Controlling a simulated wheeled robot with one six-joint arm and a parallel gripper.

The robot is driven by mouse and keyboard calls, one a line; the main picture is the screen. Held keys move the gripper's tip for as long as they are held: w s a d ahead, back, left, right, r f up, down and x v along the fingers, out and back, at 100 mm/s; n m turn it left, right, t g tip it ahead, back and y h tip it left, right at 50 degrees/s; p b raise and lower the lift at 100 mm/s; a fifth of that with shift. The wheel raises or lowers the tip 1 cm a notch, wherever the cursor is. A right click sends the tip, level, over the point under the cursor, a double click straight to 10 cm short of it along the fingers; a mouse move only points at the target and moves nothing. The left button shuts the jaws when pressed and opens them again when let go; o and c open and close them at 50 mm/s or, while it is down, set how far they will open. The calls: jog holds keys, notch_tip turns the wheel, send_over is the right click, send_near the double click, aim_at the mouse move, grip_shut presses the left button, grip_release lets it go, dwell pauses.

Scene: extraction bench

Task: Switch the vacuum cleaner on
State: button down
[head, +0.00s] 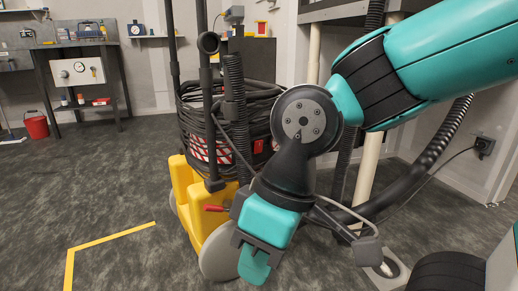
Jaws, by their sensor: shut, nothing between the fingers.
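The vacuum cleaner (205,232) stands in the middle, with a yellow wheeled base, a dark body, black upright tubes and coiled black cable. A red switch (259,146) shows on its upper right side, just left of my arm's wrist joint. I cannot tell its position. A red lever (214,208) sticks out low on the yellow base. My gripper (254,268) points down in front of the base's right side, well below the red switch. It is shut and holds nothing. My arm hides the right part of the cleaner.
A thick black hose (432,152) runs behind my arm on the right, near a wall socket (484,147) with a cable. A workbench (75,44) and a red bucket (36,125) stand at the back left. The floor at left, with a yellow line (110,237), is clear.

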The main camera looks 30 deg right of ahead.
dwell(0.8)
notch_tip(320, 180, up, 12)
jog(key=p, duration=1.2)
jog(key=shift+d+f, duration=0.1)
